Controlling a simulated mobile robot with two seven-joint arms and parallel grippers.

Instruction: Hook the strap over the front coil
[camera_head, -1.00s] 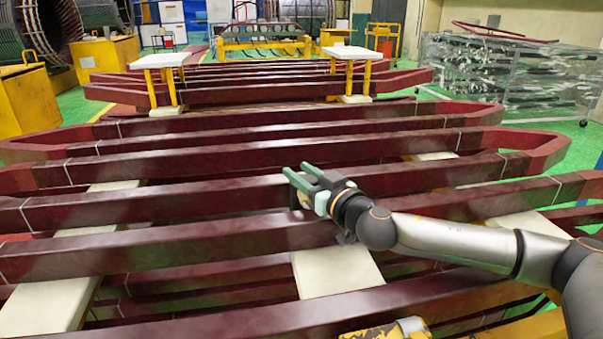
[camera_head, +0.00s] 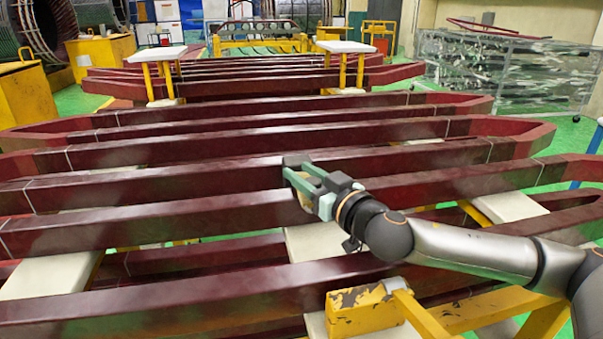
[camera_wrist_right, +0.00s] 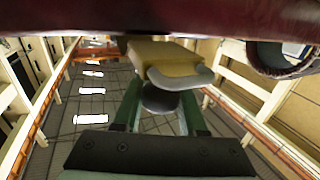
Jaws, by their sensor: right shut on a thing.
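Several long dark red coils lie across the head view; the front coil (camera_head: 180,292) runs nearest to me. My right gripper (camera_head: 300,174) is over the coil bars behind it, its green fingers reaching away from me. It is shut on a tan strap (camera_head: 299,190), whose curved end shows below the fingers. A dark red bar (camera_wrist_right: 150,18) crosses the top of that view, close to the strap. I cannot tell whether they touch. My left gripper is out of view.
A worn yellow block (camera_head: 362,308) on a yellow frame stands in the foreground. Pale boards (camera_head: 45,278) lie under the coils. White-topped yellow stands (camera_head: 157,54) are farther back, and a wrapped stack (camera_head: 505,70) is at the back right.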

